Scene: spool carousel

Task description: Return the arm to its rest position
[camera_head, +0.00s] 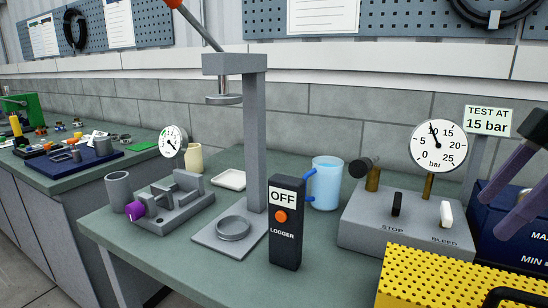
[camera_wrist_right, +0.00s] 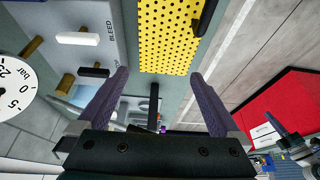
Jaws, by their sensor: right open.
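My right gripper (camera_head: 492,214) shows at the right edge of the head view, its two purple fingers reaching in above the yellow perforated surface and in front of the dark blue unit. The wrist view shows its fingers (camera_wrist_right: 160,74) spread apart with nothing between them, so it is open and empty. The gauge box with STOP and BLEED switches (camera_head: 400,222) stands to the left of the fingers in the head view; its switches also show in the wrist view. My left gripper is in neither view.
The yellow perforated box (camera_head: 450,280) lies at the front right. A dark blue unit (camera_head: 530,243) stands behind my fingers. The OFF logger (camera_head: 286,235), grey press (camera_head: 255,140), blue-tinted beaker (camera_head: 325,185) and grey fixture (camera_head: 172,205) stand on the green bench. Its front left is clear.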

